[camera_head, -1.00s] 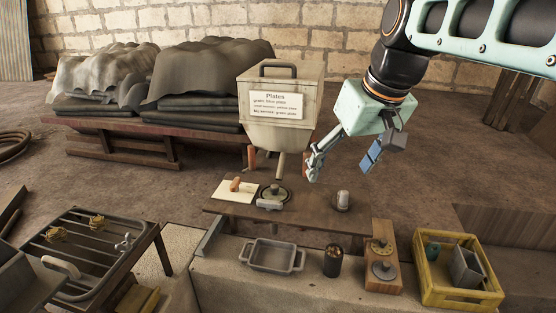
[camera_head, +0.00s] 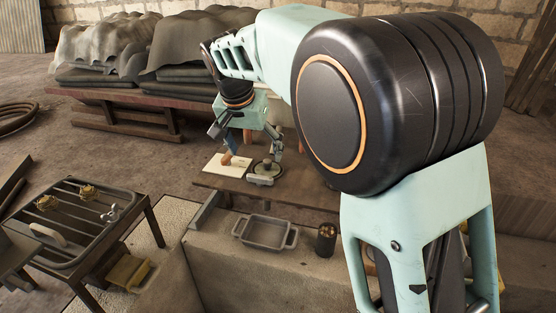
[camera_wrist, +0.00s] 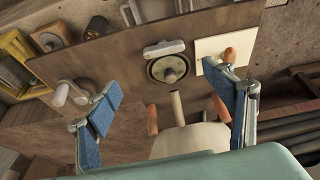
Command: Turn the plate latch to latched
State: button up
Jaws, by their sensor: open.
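A pale flat plate with an orange handle, which looks like the plate latch (camera_head: 227,159), lies on the brown bench (camera_head: 300,193). The handle also shows in the wrist view (camera_wrist: 229,55), standing out from the pale plate (camera_wrist: 207,46). Beside it is a round dark green disc with a knob (camera_wrist: 168,68) and a light grey bar (camera_wrist: 164,48) at its rim. My gripper (camera_head: 253,147) is open and empty above the bench. In the wrist view its blue-padded fingers (camera_wrist: 170,98) are wide apart, the right one near the handle. I cannot tell the handle's latch position.
The beige hopper (camera_wrist: 190,142) with its spout and orange posts is close to my gripper. A grey tray (camera_head: 265,232) and a dark can (camera_head: 326,240) stand in front of the bench. A yellow crate (camera_wrist: 20,62) is at the wrist view's left. My arm hides much of the right side.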

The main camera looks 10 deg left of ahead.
aim_at(260, 176)
jog(key=x, duration=1.1)
jog(key=shift+a+f, duration=0.2)
jog(key=shift+a, duration=0.2)
jog(key=c, duration=1.1)
jog(key=shift+c, duration=0.3)
